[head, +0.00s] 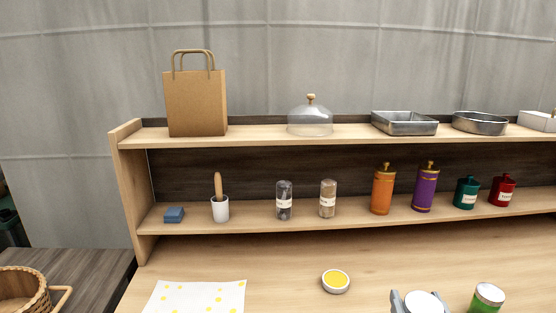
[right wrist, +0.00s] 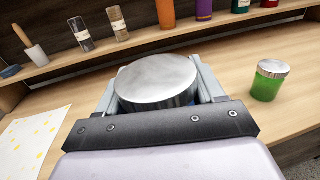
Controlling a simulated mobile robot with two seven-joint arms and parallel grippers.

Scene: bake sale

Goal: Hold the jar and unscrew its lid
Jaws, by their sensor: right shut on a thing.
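A round silver lid (right wrist: 157,80) sits between the two fingers of my right gripper (right wrist: 160,85), which is shut on its sides. In the head view its pale top (head: 425,303) shows at the bottom edge, between the grey fingers of my right gripper (head: 423,302). My left gripper is not in view.
A small bowl with yellow contents (head: 336,281) and a yellow-dotted white cloth (head: 196,298) lie on the counter. Behind, a shelf (head: 255,218) holds shakers, bottles and a mortar. A wicker basket (head: 24,291) stands at far left. Counter between cloth and bowl is clear.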

